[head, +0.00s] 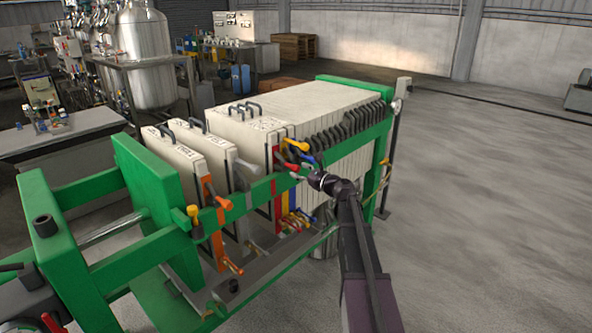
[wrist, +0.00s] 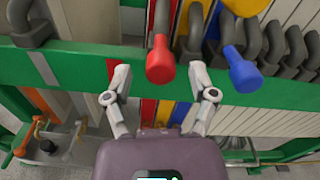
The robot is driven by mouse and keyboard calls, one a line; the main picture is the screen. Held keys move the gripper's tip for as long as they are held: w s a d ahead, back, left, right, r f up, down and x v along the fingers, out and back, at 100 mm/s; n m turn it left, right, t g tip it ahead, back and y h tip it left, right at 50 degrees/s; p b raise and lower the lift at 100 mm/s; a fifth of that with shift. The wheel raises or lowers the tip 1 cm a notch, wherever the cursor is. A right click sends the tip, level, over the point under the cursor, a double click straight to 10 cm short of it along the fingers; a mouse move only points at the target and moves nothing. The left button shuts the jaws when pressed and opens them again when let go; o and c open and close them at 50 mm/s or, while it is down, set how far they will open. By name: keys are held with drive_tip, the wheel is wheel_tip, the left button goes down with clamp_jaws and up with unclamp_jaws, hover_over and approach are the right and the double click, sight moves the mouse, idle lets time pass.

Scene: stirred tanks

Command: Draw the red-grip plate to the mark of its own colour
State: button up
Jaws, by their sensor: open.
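The red grip (wrist: 160,62) hangs over the green side rail (wrist: 75,75) in the wrist view, at the end of a dark curved handle. In the head view the red grip (head: 290,166) is partly crowded by its neighbours. Its plate shows a red edge (wrist: 148,112) below the rail. A grey mark (wrist: 42,68) is on the rail to the left. A small red patch on the rail is partly hidden by the left finger.
A blue grip (wrist: 240,70) is close to the right finger, with a yellow grip (head: 297,145) nearby. To the left, spaced plates have an orange handle (head: 210,190) and a grey handle (head: 243,170). The packed plates (head: 320,105) stand right. Open floor (head: 480,200) lies right.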

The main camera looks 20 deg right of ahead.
drive_tip(key=shift+x, duration=0.95)
clamp_jaws()
